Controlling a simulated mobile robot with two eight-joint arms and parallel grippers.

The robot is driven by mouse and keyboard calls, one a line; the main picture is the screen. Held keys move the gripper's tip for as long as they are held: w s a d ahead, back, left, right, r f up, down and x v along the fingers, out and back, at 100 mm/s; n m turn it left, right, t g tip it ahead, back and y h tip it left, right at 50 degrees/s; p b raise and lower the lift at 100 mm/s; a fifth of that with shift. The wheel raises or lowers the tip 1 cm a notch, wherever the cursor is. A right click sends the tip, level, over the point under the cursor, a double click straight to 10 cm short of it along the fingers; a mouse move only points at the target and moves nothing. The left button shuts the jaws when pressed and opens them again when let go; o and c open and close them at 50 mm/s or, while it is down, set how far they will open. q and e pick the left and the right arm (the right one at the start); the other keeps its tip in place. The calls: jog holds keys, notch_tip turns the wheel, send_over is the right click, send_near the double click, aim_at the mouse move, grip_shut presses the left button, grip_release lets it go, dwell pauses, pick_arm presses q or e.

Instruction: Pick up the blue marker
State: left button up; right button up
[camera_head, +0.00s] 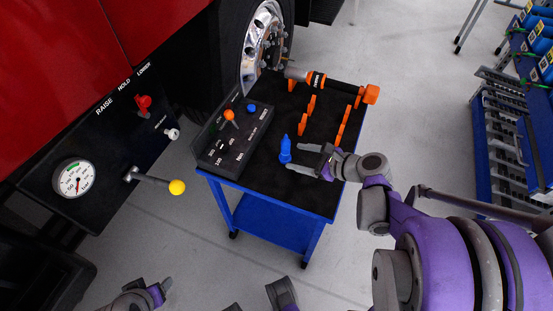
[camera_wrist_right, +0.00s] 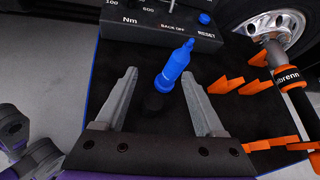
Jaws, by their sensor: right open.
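The blue marker (camera_head: 285,150) stands on the black top of the blue cart (camera_head: 265,185), near its middle. In the right wrist view the blue marker (camera_wrist_right: 174,68) shows ahead of the fingers, between their lines. My right gripper (camera_head: 296,157) reaches in from the right, open, its fingertips close to the marker on either side.
A control box (camera_head: 232,140) with orange and blue knobs lies along the cart's left side. Orange holders (camera_head: 305,115) and a torque tool (camera_head: 330,85) occupy the back and right. A wheel (camera_head: 262,40) stands behind. A panel with levers (camera_head: 100,150) is at left.

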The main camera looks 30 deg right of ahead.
aim_at(285, 148)
jog(key=d+m, duration=0.1)
jog(key=w+d+f+m+t, duration=0.1)
jog(key=m, duration=0.1)
jog(key=shift+d+b, duration=0.25)
jog(key=shift+b, duration=0.15)
jog(key=shift+t, duration=0.3)
jog(key=x, duration=0.5)
jog(key=shift+w+b, duration=0.15)
jog(key=shift+b, duration=0.2)
jog(key=shift+b+x, duration=0.45)
jog(key=shift+x, duration=2.25)
pick_arm(q)
jog(key=f, duration=0.3)
jog(key=shift+w+a+f, duration=0.15)
jog(key=shift+a+f, duration=0.05)
jog(key=shift+f, duration=0.15)
pick_arm(e)
jog(key=shift+a+r, duration=0.15)
grip_shut()
